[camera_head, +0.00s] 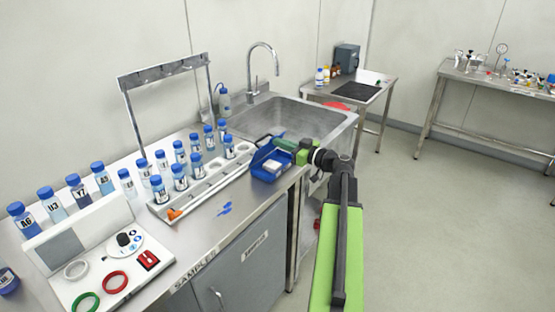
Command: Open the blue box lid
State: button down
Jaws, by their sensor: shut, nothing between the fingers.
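The blue box (259,173) sits at the right end of the steel counter, near its corner by the sink. White items show inside it from above. A raised blue part stands at its back right; I cannot tell whether this is the lid or a wall. My gripper (277,141) is just behind and above the box, reaching in from the right. Its fingers are shut and empty. They are small and partly blurred against the sink's edge, and I cannot tell whether they touch the box.
A white rack (205,187) of blue-capped bottles stands left of the box. Blue gloves or scraps (225,209) lie on the bare counter in front. The sink (290,115) with its tall tap is behind. Open floor (440,220) lies to the right.

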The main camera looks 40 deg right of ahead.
jog(key=shift+w, duration=0.15)
jog(key=shift+x, duration=1.8)
jog(key=shift+w, duration=0.1)
jog(key=r+p+v, duration=0.2)
jog(key=v, duration=1)
jog(key=shift+a, duration=0.1)
